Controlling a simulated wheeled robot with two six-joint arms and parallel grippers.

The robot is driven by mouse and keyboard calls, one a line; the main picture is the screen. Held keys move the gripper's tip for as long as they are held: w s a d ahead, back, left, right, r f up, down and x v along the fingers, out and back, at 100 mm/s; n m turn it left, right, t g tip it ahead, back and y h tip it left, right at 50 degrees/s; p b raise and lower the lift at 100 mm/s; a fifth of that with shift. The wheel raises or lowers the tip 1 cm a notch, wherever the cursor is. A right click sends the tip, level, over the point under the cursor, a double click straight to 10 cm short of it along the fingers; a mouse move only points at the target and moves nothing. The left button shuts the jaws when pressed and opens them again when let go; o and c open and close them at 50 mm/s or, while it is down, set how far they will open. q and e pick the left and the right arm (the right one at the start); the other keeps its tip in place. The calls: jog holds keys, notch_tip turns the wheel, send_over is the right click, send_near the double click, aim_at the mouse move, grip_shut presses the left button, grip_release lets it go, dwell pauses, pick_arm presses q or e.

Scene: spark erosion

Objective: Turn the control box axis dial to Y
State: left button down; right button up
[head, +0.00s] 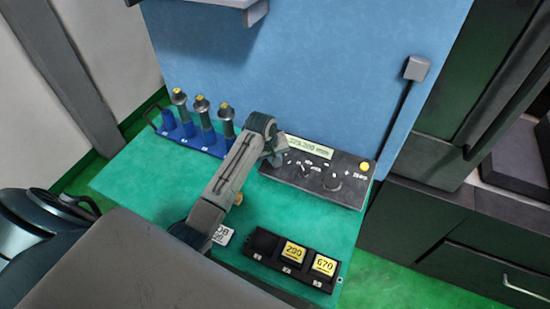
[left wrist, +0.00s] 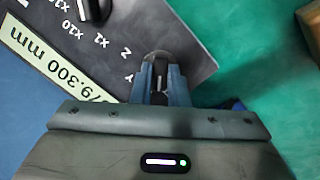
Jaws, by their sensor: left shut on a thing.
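The dark control box (head: 345,190) stands at the back right of the green table. It has a lit display (head: 311,147) and dials on its face. My left gripper (head: 280,158) is over the box's left end. In the left wrist view my left gripper (left wrist: 161,78) is shut on the axis dial (left wrist: 164,57), beside the printed letters Z and Y. The jaws hide most of the dial, and I cannot tell which letter it points at. The other dial (left wrist: 92,8) is at the top, near the x1 and x10 marks. My right gripper is not in view.
A blue rack (head: 180,136) with several grey, yellow-topped holders stands left of my arm. A black tray (head: 262,243) with yellow tiles lies at the table's front. A blue panel (head: 330,70) rises behind.

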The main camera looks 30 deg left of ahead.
pick_arm(q)
jog(key=m+y, duration=0.1)
jog(key=m, duration=1.1)
jog(key=shift+d+y, duration=0.1)
jog(key=shift+y, duration=0.3)
dwell(0.3)
jog(key=c, duration=1.4)
grip_release()
jog(key=b+v, duration=0.3)
jog(key=v, duration=0.8)
jog(key=shift+w, duration=0.15)
